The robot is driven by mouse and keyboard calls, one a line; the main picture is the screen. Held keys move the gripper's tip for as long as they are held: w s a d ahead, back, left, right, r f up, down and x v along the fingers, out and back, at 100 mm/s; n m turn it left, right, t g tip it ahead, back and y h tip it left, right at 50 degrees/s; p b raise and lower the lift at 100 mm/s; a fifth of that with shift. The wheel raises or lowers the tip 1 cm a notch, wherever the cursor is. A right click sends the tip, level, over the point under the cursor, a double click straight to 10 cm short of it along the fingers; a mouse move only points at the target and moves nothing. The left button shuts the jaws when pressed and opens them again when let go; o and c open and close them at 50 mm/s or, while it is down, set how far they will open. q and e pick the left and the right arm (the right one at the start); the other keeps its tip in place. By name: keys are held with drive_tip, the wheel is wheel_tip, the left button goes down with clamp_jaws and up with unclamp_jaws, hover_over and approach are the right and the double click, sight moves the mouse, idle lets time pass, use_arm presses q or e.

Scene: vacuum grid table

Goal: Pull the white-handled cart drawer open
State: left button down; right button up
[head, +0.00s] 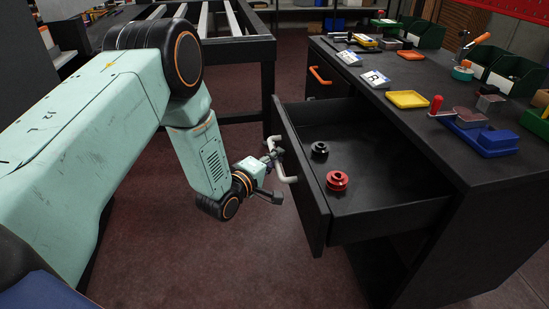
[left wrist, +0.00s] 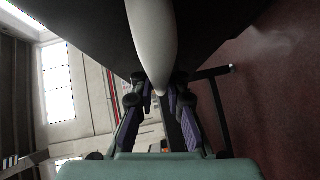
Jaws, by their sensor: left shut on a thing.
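The cart drawer (head: 375,205) stands pulled out from the black cart (head: 480,215), with its inside in view. A black round part (head: 320,149) and a red round part (head: 337,181) lie in it. Its white handle (head: 285,168) is on the drawer's front face. My left gripper (head: 276,172) is at the handle, shut on it. In the left wrist view the white handle (left wrist: 153,45) runs down between the two purple-padded fingers (left wrist: 160,110). The fingertips are partly hidden in the head view. My right gripper is not in view.
The cart top holds a yellow tray (head: 408,99), a blue block (head: 487,140) and green bins (head: 515,70). A second drawer with an orange handle (head: 320,75) is farther back. A black-framed table (head: 235,50) stands behind my left arm. Reddish floor (head: 190,265) is clear.

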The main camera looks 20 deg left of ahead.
use_arm(q)
drive_tip(key=c, duration=1.3)
unclamp_jaws()
drive_tip(key=shift+c, duration=0.2)
drive_tip(key=v, duration=1.2)
